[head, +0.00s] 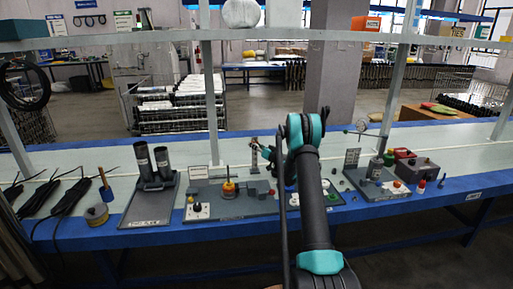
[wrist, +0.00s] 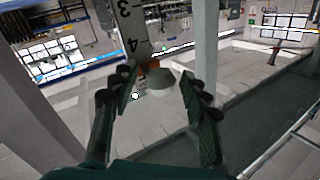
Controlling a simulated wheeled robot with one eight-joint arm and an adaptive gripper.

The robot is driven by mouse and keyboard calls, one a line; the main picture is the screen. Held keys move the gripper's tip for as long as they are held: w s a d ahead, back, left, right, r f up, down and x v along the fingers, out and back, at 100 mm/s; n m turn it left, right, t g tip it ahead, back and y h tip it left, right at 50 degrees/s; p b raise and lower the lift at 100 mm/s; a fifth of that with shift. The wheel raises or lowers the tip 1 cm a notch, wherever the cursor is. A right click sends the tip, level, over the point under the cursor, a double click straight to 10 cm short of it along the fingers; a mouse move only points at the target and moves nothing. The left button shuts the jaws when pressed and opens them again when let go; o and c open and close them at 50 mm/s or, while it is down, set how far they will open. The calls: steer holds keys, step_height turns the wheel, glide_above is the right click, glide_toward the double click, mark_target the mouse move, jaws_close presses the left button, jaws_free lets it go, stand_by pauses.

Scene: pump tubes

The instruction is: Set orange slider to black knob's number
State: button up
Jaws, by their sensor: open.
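In the wrist view a pale scale plate (wrist: 131,28) carries the numbers 3 and 4. The small orange slider (wrist: 150,66) shows just beyond the 4, by a grey round part (wrist: 160,83). My gripper (wrist: 158,80) is open, with one finger on each side of the grey part. I see a gap on both sides, and no clear contact. In the head view my arm hides much of the gripper and scale. A small dark knob (head: 197,208) sits on a white panel at the left of the middle base; its number is too small to read.
A yellow-orange part (head: 229,188) stands on the middle base. Two dark tubes (head: 143,161) stand on a base at left, near black cables (head: 70,197). A grey box (head: 417,170) and small bottles are at right. A shelf post (head: 212,105) rises behind the middle base.

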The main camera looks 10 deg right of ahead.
steer(key=shift+c, duration=0.3)
jaws_close()
steer(key=shift+a, duration=0.1)
